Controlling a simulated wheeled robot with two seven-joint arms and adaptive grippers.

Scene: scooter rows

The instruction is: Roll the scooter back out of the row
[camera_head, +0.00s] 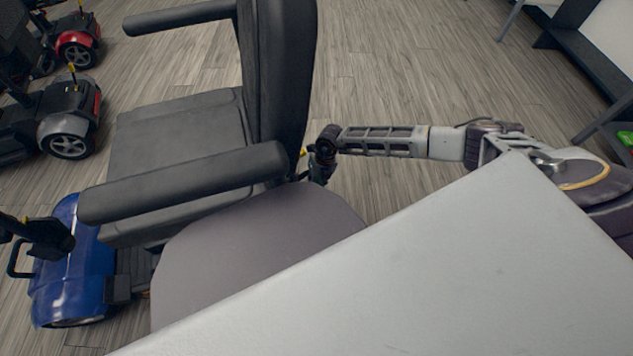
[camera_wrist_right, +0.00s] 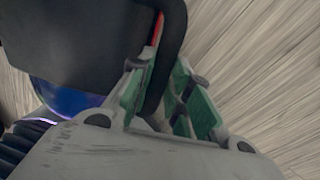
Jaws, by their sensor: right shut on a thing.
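The blue scooter (camera_head: 72,268) stands at the left and centre of the head view, with a grey padded seat (camera_head: 180,137), a tall dark backrest (camera_head: 283,75) and two armrests. Its tiller with a looped handle is at the lower left. My right gripper (camera_head: 323,160) is beside the lower rear of the backrest, partly hidden there. In the right wrist view my right gripper (camera_wrist_right: 161,85) has green-lined fingers on both sides of a curved black bar (camera_wrist_right: 176,35) on the scooter, and is shut on it. My left gripper is not in view.
A red scooter (camera_head: 78,42) and a grey-and-dark scooter (camera_head: 68,130) stand at the upper left. A dark shelf or bench unit (camera_head: 585,55) is at the upper right. The wood floor (camera_head: 410,60) behind the backrest is clear.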

